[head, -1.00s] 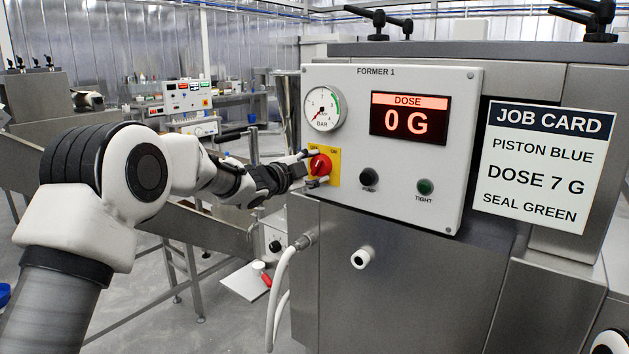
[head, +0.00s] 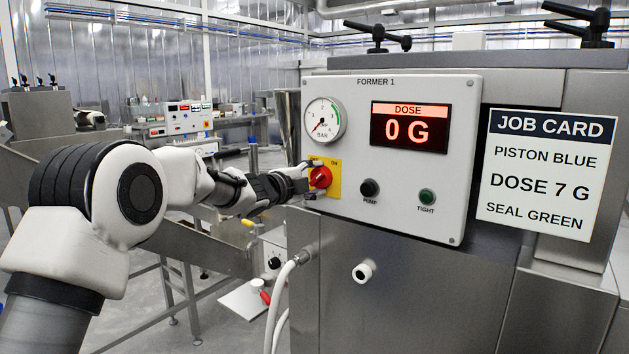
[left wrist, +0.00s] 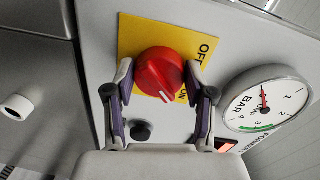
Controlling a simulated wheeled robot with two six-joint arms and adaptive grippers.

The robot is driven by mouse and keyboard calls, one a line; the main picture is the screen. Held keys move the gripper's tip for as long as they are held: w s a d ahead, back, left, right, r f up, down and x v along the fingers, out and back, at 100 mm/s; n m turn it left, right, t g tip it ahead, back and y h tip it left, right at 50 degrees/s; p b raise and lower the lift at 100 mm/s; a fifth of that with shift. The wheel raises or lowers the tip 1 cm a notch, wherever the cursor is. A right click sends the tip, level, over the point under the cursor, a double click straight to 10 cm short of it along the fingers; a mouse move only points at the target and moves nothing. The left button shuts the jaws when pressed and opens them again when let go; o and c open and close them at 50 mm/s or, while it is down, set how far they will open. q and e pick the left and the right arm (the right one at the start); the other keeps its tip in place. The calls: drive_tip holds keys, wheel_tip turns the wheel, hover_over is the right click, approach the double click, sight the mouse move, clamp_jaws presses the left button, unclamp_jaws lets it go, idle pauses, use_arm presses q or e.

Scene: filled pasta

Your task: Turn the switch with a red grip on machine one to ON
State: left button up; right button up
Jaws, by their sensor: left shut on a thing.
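The red switch grip (head: 320,178) sits on a yellow plate (head: 334,188) at the lower left of the FORMER 1 panel (head: 455,150). My left gripper (head: 310,177) is shut on the red grip, coming in from the left. In the left wrist view the red grip (left wrist: 158,72) is between the two fingers, with the yellow plate (left wrist: 135,32) behind it. Its white mark points toward the ON side of the plate; OFF shows farther up. My right gripper is not in view.
A pressure gauge (head: 323,120) is above the switch. A dose display (head: 410,128) reads 0 G. A black PUMP button (head: 369,188) and a green TIGHT button (head: 427,197) are to the right. A job card (head: 545,172) hangs farther right. A white hose (head: 279,290) runs below.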

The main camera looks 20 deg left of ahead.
use_arm(q)
drive_tip(key=o, duration=1.2)
drive_tip(key=shift+d, duration=0.1)
drive_tip(key=v, duration=1.2)
